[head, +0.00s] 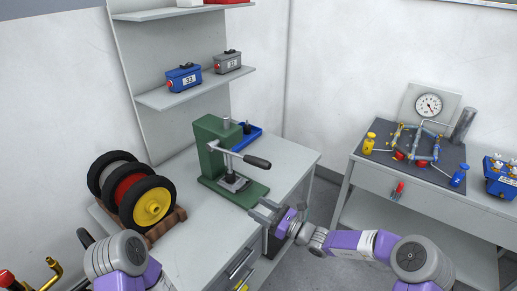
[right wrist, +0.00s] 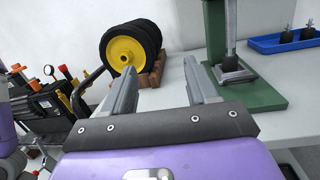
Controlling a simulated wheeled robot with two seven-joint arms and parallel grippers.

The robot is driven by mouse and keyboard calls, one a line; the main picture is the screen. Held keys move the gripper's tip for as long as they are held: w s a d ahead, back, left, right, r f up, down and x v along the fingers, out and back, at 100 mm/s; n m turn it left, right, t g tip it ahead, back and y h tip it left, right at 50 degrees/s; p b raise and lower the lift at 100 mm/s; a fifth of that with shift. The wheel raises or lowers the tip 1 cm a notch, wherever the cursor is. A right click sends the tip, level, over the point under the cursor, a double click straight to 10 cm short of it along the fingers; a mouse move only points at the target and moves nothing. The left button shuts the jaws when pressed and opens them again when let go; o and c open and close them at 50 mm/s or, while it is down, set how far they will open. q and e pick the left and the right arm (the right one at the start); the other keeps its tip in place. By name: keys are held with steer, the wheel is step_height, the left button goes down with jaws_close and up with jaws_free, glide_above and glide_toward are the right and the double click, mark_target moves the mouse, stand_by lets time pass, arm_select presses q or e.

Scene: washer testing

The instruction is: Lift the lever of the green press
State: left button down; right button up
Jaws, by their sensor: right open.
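The green press (head: 211,141) stands on the grey workbench, with a dark plunger above its square metal plate (head: 234,182). Its lever (head: 234,154) is a metal rod that slopes down to the right and ends in a dark grip (head: 257,162). My right gripper (head: 262,209) is open and empty, in front of the press base and below the lever grip in the picture. In the right wrist view its two fingers (right wrist: 162,68) are apart, and the press base (right wrist: 257,96) lies beyond them to the right. The lever grip is out of that view. My left gripper does not show.
Wheels (head: 152,206) in a wooden rack stand left of the press. A blue tray (head: 247,137) lies behind it. Shelves with a blue box (head: 184,77) and a grey box (head: 228,62) hang above. A second table (head: 422,207) with a gauge rig is at the right.

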mark_target(259, 163)
steer(key=w+d+r+m+t+p, duration=0.1)
steer(key=w+d+r+m+t, duration=0.35)
steer(key=r, duration=0.45)
steer(key=shift+n+t, duration=0.25)
steer(key=shift+n, duration=0.1)
steer(key=x, duration=0.7)
steer(key=shift+w+a, duration=0.1)
steer(key=shift+a, duration=0.2)
steer(key=shift+c, duration=0.5)
jaws_close()
